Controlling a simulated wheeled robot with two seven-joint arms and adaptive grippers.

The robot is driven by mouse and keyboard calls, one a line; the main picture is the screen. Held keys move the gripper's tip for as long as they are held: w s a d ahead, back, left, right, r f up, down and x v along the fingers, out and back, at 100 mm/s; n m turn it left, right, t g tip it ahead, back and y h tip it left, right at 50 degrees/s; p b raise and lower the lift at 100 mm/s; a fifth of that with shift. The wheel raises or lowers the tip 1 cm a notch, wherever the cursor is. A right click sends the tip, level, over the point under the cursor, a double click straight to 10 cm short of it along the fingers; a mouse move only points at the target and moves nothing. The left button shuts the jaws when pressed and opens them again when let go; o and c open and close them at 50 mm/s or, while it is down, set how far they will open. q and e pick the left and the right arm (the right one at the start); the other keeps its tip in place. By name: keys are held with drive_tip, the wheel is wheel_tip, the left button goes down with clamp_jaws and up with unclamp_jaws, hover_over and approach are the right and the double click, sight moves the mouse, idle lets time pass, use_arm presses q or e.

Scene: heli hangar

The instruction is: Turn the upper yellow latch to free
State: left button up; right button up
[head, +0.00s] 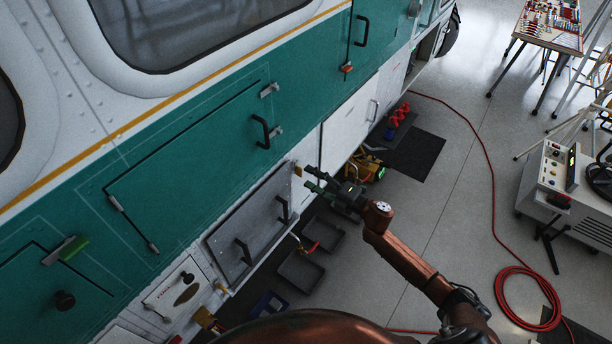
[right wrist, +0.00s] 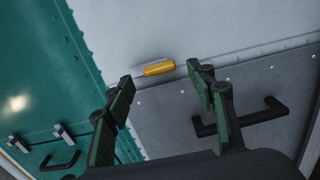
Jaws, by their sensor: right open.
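The upper yellow latch (head: 298,170) sits at the upper right corner of a grey panel (head: 240,222) with two black handles, on the helicopter's side. In the right wrist view the latch (right wrist: 159,68) is a short yellow bar lying nearly along the panel's edge. My right gripper (head: 310,178) is open and close to the latch. In the right wrist view its two green fingers (right wrist: 160,78) are apart, with the latch showing between and just beyond their tips. I cannot tell any contact. My left gripper is not in view.
A black handle (right wrist: 240,119) stands out from the panel near my right finger. Grey trays (head: 300,272) and a yellow case (head: 365,168) are on the floor below. A red hose (head: 489,190) crosses the floor at right, where open room shows.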

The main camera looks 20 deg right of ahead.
drive_tip(key=v, duration=0.9)
drive_tip(key=s+d+f+m+h+b, duration=0.1)
drive_tip(key=s+d+f+m+h, duration=0.25)
drive_tip(key=f, duration=0.85)
drive_tip(key=d+f+m+g+h+b, duration=0.1)
drive_tip(key=d+f+m+h, duration=0.35)
drive_tip(key=f, duration=0.65)
drive_tip(key=s+d+f+m+h+b, duration=0.15)
drive_tip(key=d+f+m, duration=0.4)
drive_tip(key=f, duration=0.65)
drive_tip(key=s+d+f+m+g+h+b, duration=0.2)
drive_tip(key=s+f+m+g, duration=0.2)
drive_tip(key=s+f, duration=1.3)
drive_tip(key=s+a+f+m+g+b, duration=0.1)
drive_tip(key=s+a+f+m+g, duration=0.1)
drive_tip(key=s+f, duration=0.5)
drive_tip(key=s+a+f+m+g+b, duration=0.1)
drive_tip(key=s+a+f+m+g, duration=0.1)
drive_tip(key=s+f, duration=0.6)
drive_tip(key=s+a+f+m+g+b, duration=0.1)
drive_tip(key=s+a+f+g, duration=0.3)
drive_tip(key=s, duration=1.5)
wheel_tip(320, 180, down, 4)
drive_tip(key=shift+a+r+m, duration=0.2)
drive_tip(key=shift+a+m, duration=0.5)
drive_tip(key=shift+m, duration=0.05)
